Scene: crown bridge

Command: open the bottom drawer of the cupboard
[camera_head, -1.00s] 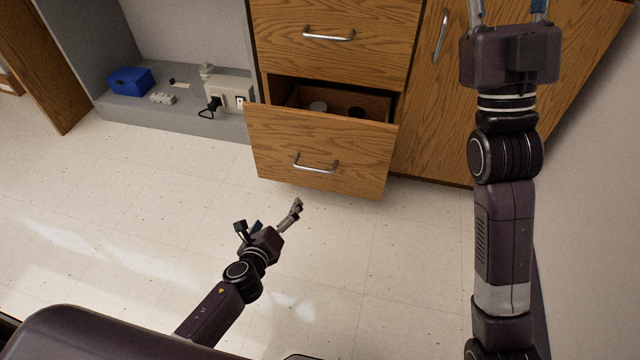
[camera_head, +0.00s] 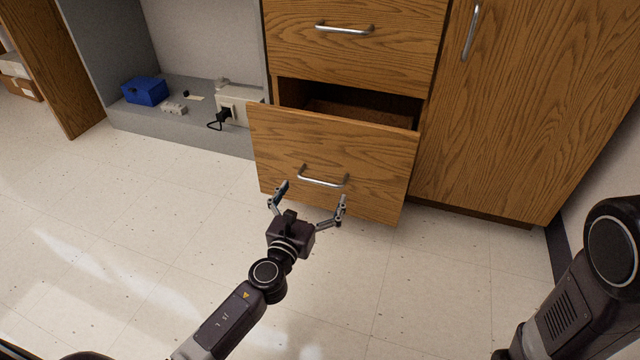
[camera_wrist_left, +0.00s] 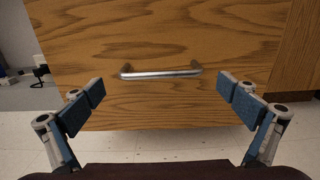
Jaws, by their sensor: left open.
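The bottom drawer (camera_head: 360,150) of the wooden cupboard is pulled partly out, and a dark gap shows above its front. Its metal bar handle (camera_head: 322,180) is on the front panel; it also shows in the left wrist view (camera_wrist_left: 160,74), level and centred between the fingers. My left gripper (camera_head: 312,200) is open and empty just in front of the drawer, with its fingers spread to either side of the handle. In the wrist view my left gripper (camera_wrist_left: 160,100) appears apart from the handle. My right gripper is out of view; only part of that arm shows at the right.
Above is a closed drawer with a handle (camera_head: 345,29). A cupboard door with a handle (camera_head: 470,32) is at the right. A blue box (camera_head: 145,91) and a pale socket box (camera_head: 240,105) are on the grey shelf at the left. The floor in front is clear.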

